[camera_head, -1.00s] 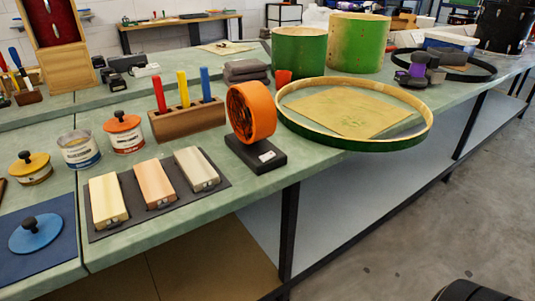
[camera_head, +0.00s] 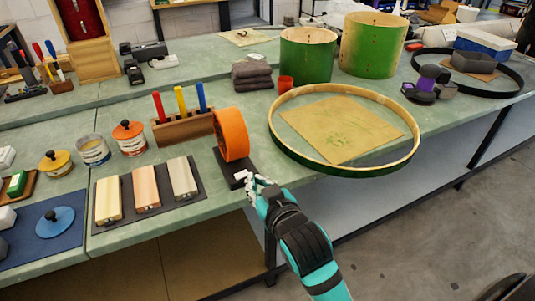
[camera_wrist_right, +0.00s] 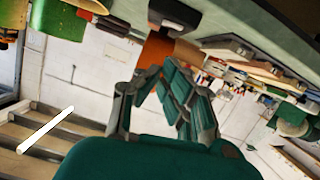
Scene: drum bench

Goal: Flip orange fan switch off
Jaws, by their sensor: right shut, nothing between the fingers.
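The orange fan (camera_head: 231,135) stands upright on its dark base (camera_head: 230,168) near the front edge of the bench. A small white switch (camera_head: 241,174) is on the front of the base. My right gripper (camera_head: 252,181) is shut and empty, with its fingertips right beside the switch end of the base; I cannot tell whether they touch. The right wrist view shows the shut fingers (camera_wrist_right: 165,75), with part of the orange fan (camera_wrist_right: 155,48) and its dark base (camera_wrist_right: 175,14) beyond them. The switch's position is too small to read. My left gripper is out of view.
Left of the fan are a wooden rack (camera_head: 184,127) with coloured handles and a dark mat (camera_head: 201,193) with several wooden blocks. A green drum hoop (camera_head: 345,169) lies close on the right. Free room lies in front of the bench edge.

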